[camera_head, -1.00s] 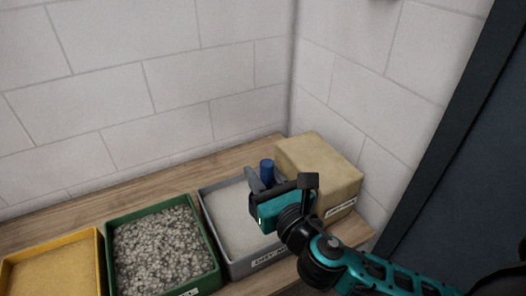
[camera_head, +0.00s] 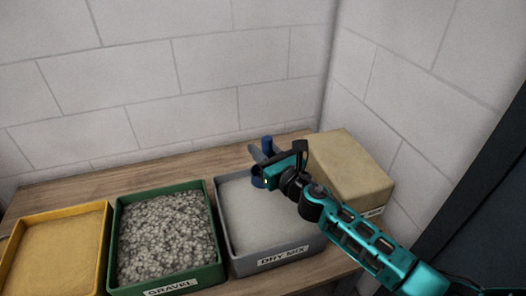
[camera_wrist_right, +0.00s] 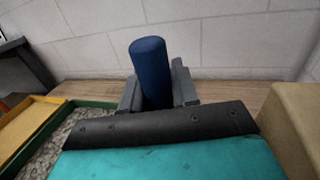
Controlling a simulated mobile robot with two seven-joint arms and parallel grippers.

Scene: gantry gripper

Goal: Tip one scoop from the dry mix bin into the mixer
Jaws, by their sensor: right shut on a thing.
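The dry mix bin (camera_head: 277,262) is a grey tray with a DRY MIX label, holding pale powder (camera_head: 262,215). My right gripper (camera_head: 262,158) is over the bin's back right part, shut on the blue handle of the scoop (camera_head: 267,145). In the right wrist view the blue handle (camera_wrist_right: 149,70) stands upright between the two grey fingers. A blue part also shows just below the gripper; whether it touches the powder I cannot tell. The mixer and my left gripper are not in view.
A green bin of gravel (camera_head: 168,283) and a yellow bin of sand-coloured material (camera_head: 55,215) stand to the left on the wooden bench (camera_head: 190,160). A tan block-like package (camera_head: 350,170) stands close on the right. Block walls are behind.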

